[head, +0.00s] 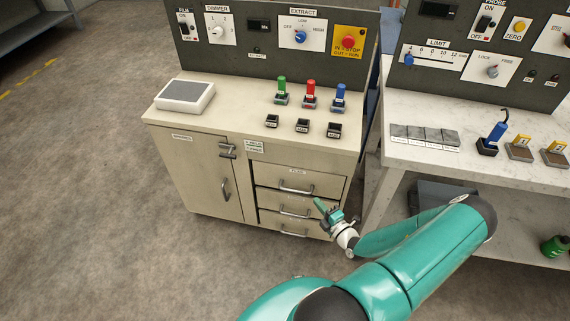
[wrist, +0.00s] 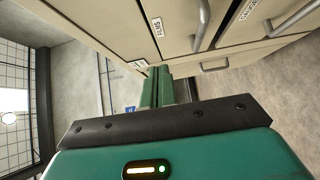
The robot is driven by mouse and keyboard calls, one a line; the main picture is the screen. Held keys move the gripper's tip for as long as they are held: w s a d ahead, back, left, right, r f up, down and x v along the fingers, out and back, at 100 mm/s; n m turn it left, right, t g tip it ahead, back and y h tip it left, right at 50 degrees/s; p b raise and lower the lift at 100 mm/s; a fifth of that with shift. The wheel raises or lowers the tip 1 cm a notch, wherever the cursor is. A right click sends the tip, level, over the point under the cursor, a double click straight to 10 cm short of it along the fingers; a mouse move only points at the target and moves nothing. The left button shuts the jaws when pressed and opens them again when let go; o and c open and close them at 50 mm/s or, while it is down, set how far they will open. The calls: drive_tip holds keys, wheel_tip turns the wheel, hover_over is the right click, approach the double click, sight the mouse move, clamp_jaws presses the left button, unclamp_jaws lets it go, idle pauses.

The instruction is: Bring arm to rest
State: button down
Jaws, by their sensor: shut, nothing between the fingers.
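My gripper (head: 325,208) is shut and empty. In the head view it hangs in front of the beige cabinet's right-hand drawers, at the end of my teal arm. In the wrist view the green fingers (wrist: 157,88) lie together, with the cabinet's drawer fronts (wrist: 180,25) close beyond them. I cannot tell from these views whether the fingertips touch the cabinet.
The beige cabinet (head: 215,140) carries a grey-topped device (head: 186,96) and green, red and blue handled items. Floor (head: 85,190) at left is clear.

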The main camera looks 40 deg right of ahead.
drive_tip(key=w+a+r+n+g+y, duration=0.3)
drive_tip(key=a+r+n+g+y, duration=0.35)
drive_tip(key=a+r+n, duration=0.7)
drive_tip(key=w+a+r+n+g+y, duration=0.2)
drive_tip(key=a+r+n+g+y, duration=0.6)
drive_tip(key=n, duration=1)
drive_tip(key=s+a+r+n+h, duration=0.4)
drive_tip(key=r+n, duration=0.4)
drive_tip(key=s+a+r+n+t+h, duration=0.1)
drive_tip(key=s+a+r+n+h, duration=0.2)
drive_tip(key=r+n, duration=0.5)
drive_tip(key=s+a+r+n+t+h, duration=0.1)
drive_tip(key=s+a+r+n+h, duration=0.3)
drive_tip(key=r+n, duration=0.4)
drive_tip(key=shift+s+a+r+h, duration=0.35)
drive_tip(key=shift+a+r+h, duration=0.15)
drive_tip(key=shift+r+h, duration=0.35)
